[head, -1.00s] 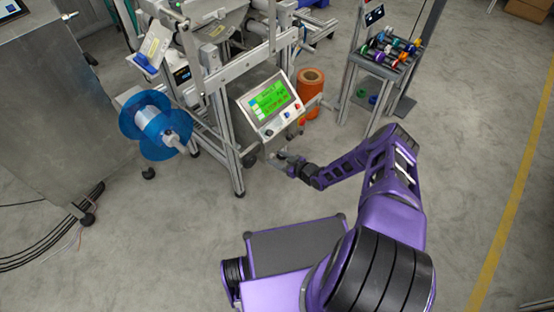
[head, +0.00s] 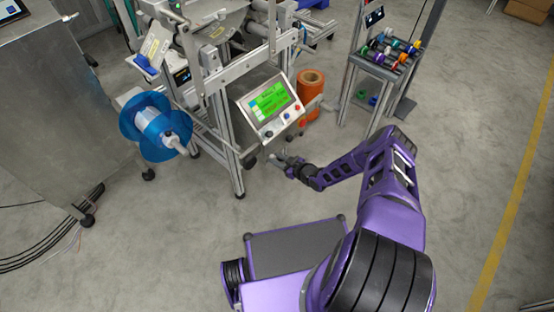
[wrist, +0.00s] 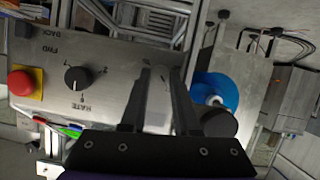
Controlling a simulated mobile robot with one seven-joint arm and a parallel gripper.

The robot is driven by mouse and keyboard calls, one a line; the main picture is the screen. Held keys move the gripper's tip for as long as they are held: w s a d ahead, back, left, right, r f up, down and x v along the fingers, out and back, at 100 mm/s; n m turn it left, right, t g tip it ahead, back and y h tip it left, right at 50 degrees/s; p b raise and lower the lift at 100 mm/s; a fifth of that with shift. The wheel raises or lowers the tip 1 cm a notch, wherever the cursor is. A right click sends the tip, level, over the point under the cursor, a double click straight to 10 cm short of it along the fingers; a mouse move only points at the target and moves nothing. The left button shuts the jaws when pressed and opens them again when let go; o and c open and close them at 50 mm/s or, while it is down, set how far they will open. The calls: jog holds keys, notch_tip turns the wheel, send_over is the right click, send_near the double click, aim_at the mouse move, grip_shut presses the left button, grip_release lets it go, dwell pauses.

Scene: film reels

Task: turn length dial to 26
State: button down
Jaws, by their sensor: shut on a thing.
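The control box (head: 243,110) has a tilted panel with a lit green screen (head: 271,98). My gripper (head: 278,158) is at the lower front of this box. In the wrist view my gripper (wrist: 164,78) has its two dark fingers against the grey metal panel (wrist: 110,60), around the place of the length dial. It is shut on the dial, which the fingers mostly hide; its pointer and number cannot be read. A black RATE dial (wrist: 77,78) with a white pointer mark sits left of the fingers. The screen's figures are too small to read.
A red stop button (wrist: 20,83) on a yellow base is at the panel's left. A blue reel (head: 157,125) stands left of the machine, an orange roll (head: 309,90) behind the box. A rack of coloured spools (head: 388,50) is at the back right. Floor in front is clear.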

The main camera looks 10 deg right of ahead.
jog(key=shift+s+a+n+t+h, duration=0.15)
jog(key=shift+n+t+h, duration=0.35)
jog(key=shift+n, duration=0.6)
jog(key=shift+s+a+f+n+t+h, duration=0.15)
jog(key=shift+n+t+h, duration=0.4)
jog(key=shift+n, duration=1.1)
jog(key=shift+w+f+n+t+h, duration=0.1)
jog(key=shift+f+n+t+h, duration=0.1)
jog(key=shift+n+t, duration=1.1)
jog(key=shift+s+a+f+n+t+h, duration=0.15)
jog(key=shift+n+t+h, duration=0.25)
jog(key=shift+n, duration=1.55)
jog(key=shift+d, duration=0.1)
jog(key=c, duration=0.7)
grip_release()
jog(key=shift+o, duration=0.2)
